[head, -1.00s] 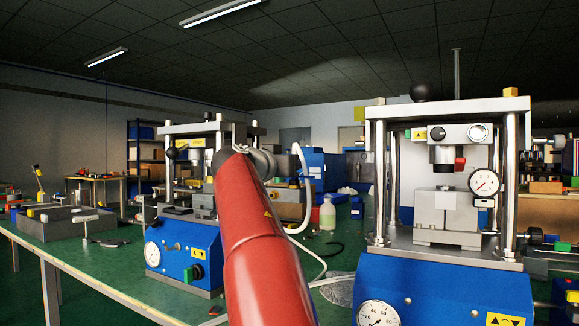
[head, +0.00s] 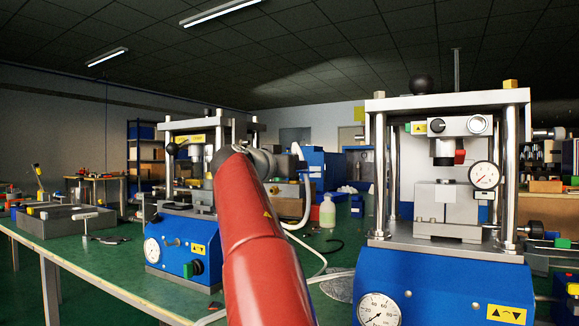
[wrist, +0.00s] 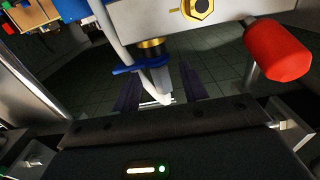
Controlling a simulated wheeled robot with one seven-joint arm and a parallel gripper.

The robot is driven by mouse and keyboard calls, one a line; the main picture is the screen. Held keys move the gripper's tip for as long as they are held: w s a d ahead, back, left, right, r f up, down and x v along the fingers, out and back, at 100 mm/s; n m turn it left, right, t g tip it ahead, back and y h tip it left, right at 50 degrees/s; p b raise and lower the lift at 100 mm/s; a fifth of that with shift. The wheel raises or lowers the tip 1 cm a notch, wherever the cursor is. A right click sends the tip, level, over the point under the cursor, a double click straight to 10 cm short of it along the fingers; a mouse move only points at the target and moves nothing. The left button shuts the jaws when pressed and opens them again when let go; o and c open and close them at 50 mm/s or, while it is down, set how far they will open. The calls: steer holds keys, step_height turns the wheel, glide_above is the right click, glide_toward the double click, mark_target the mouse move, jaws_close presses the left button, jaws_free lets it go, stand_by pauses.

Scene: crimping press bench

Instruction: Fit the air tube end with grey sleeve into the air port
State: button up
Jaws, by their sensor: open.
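In the wrist view, my gripper (wrist: 158,92) is open, its two dark fingers apart. The pale tube (wrist: 162,84) shows between them, touching neither clearly. Just above it is the air port, a brass fitting (wrist: 150,50) under a light-coloured block, with a blue ring (wrist: 140,66) below it. The tube seems to run up into this ring, but how deep it sits is unclear. Another pale tube length comes down at the left. I cannot make out the grey sleeve. In the head view, the white tube (head: 306,192) loops beside my red arm, which hides my gripper.
A red knob (wrist: 278,50) juts out right of the port in the wrist view. In the head view, a blue-based press (head: 184,246) stands behind my arm and a larger press (head: 440,280) stands at right. A bottle (head: 327,212) stands on the green bench (head: 105,262).

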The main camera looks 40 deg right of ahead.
steer(key=b+v, duration=0.2)
steer(key=v, duration=0.5)
steer(key=shift+a, duration=0.3)
steer(key=shift+s, duration=0.1)
steer(key=s+a+f+n+y+p, duration=0.2)
steer(key=s+a+f+n+y, duration=0.2)
steer(key=s+a+f, duration=0.4)
steer(key=s+a+f+n+y+p, duration=0.2)
steer(key=s+a+f+n+y, duration=0.3)
steer(key=f, duration=1.3)
steer(key=s+a+f+n+g+y+p, duration=0.1)
steer(key=s+a+f+n+y+p, duration=0.2)
steer(key=s+a+f+y, duration=0.4)
steer(key=s+a+f+n, duration=0.1)
steer(key=s+a+f, duration=0.3)
steer(key=a+f, duration=0.1)
steer(key=shift+s+f+n+y, duration=0.2)
steer(key=shift+f+n+y, duration=0.1)
steer(key=shift+f, duration=0.1)
